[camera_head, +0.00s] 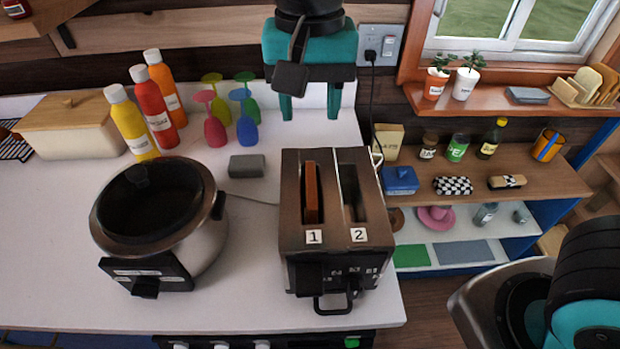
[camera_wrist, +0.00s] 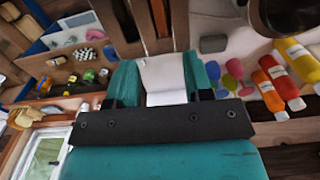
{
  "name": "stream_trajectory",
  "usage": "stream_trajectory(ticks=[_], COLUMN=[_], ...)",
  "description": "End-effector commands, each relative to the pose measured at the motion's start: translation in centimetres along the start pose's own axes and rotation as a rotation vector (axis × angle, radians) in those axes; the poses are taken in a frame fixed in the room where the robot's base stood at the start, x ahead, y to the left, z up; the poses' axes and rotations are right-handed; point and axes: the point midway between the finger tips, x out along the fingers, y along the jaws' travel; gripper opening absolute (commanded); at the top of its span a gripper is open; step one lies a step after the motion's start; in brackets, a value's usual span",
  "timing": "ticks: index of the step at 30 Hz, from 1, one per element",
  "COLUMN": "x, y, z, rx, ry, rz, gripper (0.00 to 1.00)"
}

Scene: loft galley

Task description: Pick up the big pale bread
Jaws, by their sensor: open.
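Several pale bread slices of different sizes (camera_head: 590,82) stand in a wooden rack (camera_head: 565,92) on the window sill at the far right. The slices overlap, so I cannot tell for certain which is the big one. A brown slice (camera_head: 311,192) sits in slot 1 of the toaster (camera_head: 330,252); slot 2 looks empty. My gripper (camera_head: 310,103) is open and empty at the back of the counter, behind the toaster and well left of the rack. Its two teal fingers also show in the wrist view (camera_wrist: 162,80), with nothing held between them.
A slow cooker (camera_head: 190,240), squeeze bottles (camera_head: 158,108), colored goblets (camera_head: 246,128) and a bread box (camera_head: 72,128) stand on the white counter. Two potted plants (camera_head: 465,82) and a grey item (camera_head: 528,95) share the sill. Shelves below hold jars (camera_head: 458,147) and a blue box (camera_head: 400,181).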

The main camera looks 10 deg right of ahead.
Motion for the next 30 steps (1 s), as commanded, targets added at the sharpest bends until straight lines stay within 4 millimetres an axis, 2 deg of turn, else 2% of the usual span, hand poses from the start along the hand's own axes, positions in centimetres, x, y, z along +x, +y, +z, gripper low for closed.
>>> stream_trajectory(ticks=[3, 9, 17, 25, 30], x=[2.8, 6.8, 8.9, 12.8, 13.8], y=[0.0, 0.1, 0.2, 0.5, 0.5], z=[0.1, 0.1, 0.0, 0.1, 0.1], rx=[-0.003, -0.003, -0.002, -0.001, -0.001], ry=[-0.005, -0.004, -0.002, -0.004, 0.0], rz=[0.005, 0.003, 0.001, 0.002, -0.001], gripper=[0.47, 0.47, 0.47, 0.47, 0.47])
